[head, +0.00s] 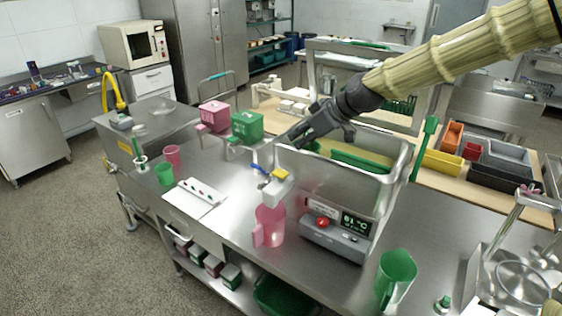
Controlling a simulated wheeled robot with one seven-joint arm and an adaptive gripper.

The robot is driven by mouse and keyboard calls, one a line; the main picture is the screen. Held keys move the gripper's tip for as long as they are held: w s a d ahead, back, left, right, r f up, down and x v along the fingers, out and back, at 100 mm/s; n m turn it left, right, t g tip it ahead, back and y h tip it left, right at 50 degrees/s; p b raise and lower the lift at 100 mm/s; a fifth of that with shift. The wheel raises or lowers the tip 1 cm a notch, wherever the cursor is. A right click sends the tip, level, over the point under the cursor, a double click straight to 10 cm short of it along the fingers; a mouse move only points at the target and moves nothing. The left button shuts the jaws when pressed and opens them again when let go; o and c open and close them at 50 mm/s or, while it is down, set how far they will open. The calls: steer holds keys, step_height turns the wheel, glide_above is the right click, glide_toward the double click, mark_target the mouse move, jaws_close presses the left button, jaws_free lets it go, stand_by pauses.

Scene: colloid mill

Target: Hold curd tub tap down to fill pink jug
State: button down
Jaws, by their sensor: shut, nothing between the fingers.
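The pink jug (268,228) stands upright on the steel counter, below the tap (276,189). The tap is a pale block with a yellow part and a blue part, at the front left of the steel curd tub (382,193). My gripper (284,142) is shut and empty. In the picture it is just above the tap, by the tub's left rim, with no visible contact with the tap. The inside of the jug and any flow from the tap cannot be made out.
A control box (338,238) with a red button and lit display stands right of the jug. A green jug (395,278) stands at the front right. Pink (214,115) and green (247,125) boxes are left of my gripper. A white tray (196,197) lies on the left counter.

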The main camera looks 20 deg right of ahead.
mark_target(282, 172)
steer(key=p+x, duration=0.1)
steer(key=x, duration=0.4)
steer(key=shift+s+a+f+p, duration=0.1)
steer(key=shift+a+f+p, duration=0.15)
steer(key=shift+p, duration=0.1)
steer(key=x, duration=0.1)
steer(key=p+x, duration=0.1)
steer(key=x, duration=0.1)
steer(key=shift+s+d+f, duration=0.1)
steer(key=shift+d+f, duration=0.05)
steer(key=shift+f, duration=0.15)
steer(key=shift+f+p, duration=0.5)
steer(key=shift+f, duration=0.85)
